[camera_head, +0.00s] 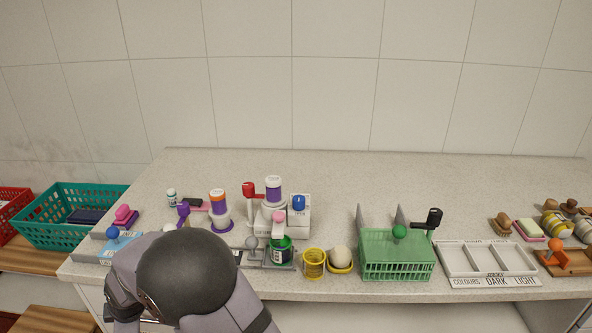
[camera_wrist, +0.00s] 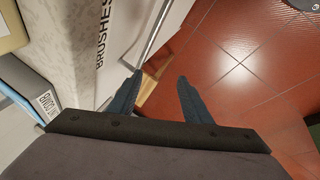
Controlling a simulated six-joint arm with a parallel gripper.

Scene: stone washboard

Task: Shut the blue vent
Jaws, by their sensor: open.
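I cannot tell for sure which thing is the blue vent. A blue rounded cap (camera_head: 299,203) sits on a small white box near the middle of the counter. A blue ball knob (camera_head: 112,232) stands on a light blue and white box (camera_head: 118,247) at the counter's left front. My gripper (camera_wrist: 160,76) is open and empty in the wrist view, its two dark fingers apart, over the counter's front edge and the floor. In the head view my arm hides the gripper and part of the left front of the counter.
A green basket (camera_head: 397,264) with a green ball knob, a yellow cup (camera_head: 314,264) and a white divided tray (camera_head: 487,260) line the front. Purple-labelled bottles stand mid-left. A teal crate (camera_head: 70,232) is at far left. The back of the counter (camera_head: 400,180) is clear.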

